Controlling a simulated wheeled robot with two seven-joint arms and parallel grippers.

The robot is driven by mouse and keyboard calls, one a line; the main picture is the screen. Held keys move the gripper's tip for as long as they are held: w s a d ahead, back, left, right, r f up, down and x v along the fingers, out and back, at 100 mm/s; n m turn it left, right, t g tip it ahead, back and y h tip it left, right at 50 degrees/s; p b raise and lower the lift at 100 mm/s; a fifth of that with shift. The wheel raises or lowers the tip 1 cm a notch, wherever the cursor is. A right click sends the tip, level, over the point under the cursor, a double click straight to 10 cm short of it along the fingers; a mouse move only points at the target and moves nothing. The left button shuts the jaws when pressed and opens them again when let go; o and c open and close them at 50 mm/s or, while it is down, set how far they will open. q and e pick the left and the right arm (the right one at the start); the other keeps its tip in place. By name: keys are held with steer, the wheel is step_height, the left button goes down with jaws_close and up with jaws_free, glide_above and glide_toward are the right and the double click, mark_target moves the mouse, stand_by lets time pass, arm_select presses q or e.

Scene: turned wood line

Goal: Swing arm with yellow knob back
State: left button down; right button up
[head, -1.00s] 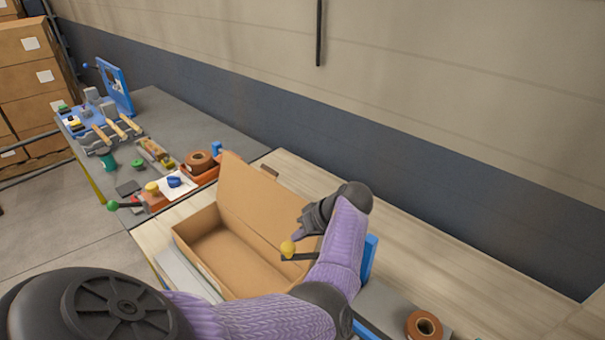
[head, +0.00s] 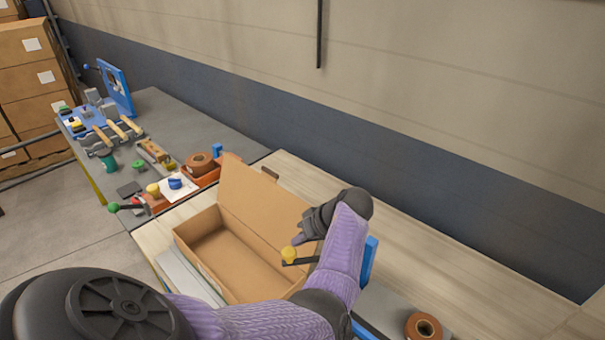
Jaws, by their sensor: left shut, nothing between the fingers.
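The yellow knob (head: 289,254) sits on the end of a short dark arm (head: 303,261), beside the open cardboard box. The far end of this dark arm is hidden behind my left forearm. My left gripper (head: 299,239) is shut and empty, with its fingertips just above the yellow knob. I cannot tell whether the fingertips touch the knob. A blue upright part (head: 369,262) shows behind my forearm. My right gripper is not in the picture.
The open cardboard box (head: 215,250) stands on the pale wooden bench, its lid raised. A brown tape roll (head: 424,326) lies at the lower right. A grey table (head: 190,120) at the left holds fixtures and parts. The bench along the wall is clear.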

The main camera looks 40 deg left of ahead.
mark_target(308, 260)
arm_select(q)
steer(key=shift+s+d+f, duration=0.25)
steer(key=shift+s, duration=0.2)
stand_by(0.7)
steer(key=shift+s+d+n+g+h, duration=0.35)
steer(key=shift+n+g, duration=0.25)
steer(key=shift+n, duration=0.4)
steer(key=shift+s+d+n+g+h+b, duration=0.2)
steer(key=shift+d+n+g+h+b, duration=0.5)
steer(key=shift+n, duration=0.65)
steer(key=shift+s+d+n+g+h+b, duration=0.2)
steer(key=shift+d+n+g+h+b, duration=0.55)
steer(key=shift+n, duration=0.6)
steer(key=d+n+h, duration=0.1)
steer(key=n, duration=0.1)
steer(key=d+n+h, duration=0.1)
steer(key=n, duration=0.1)
steer(key=d+n+h, duration=0.1)
steer(key=n, duration=0.1)
steer(key=shift+w+d+r+h, duration=0.2)
steer(key=shift+w+h, duration=0.1)
steer(key=shift+w+d+p, duration=0.15)
steer(key=shift+d+p, duration=0.05)
steer(key=shift+p, duration=0.1)
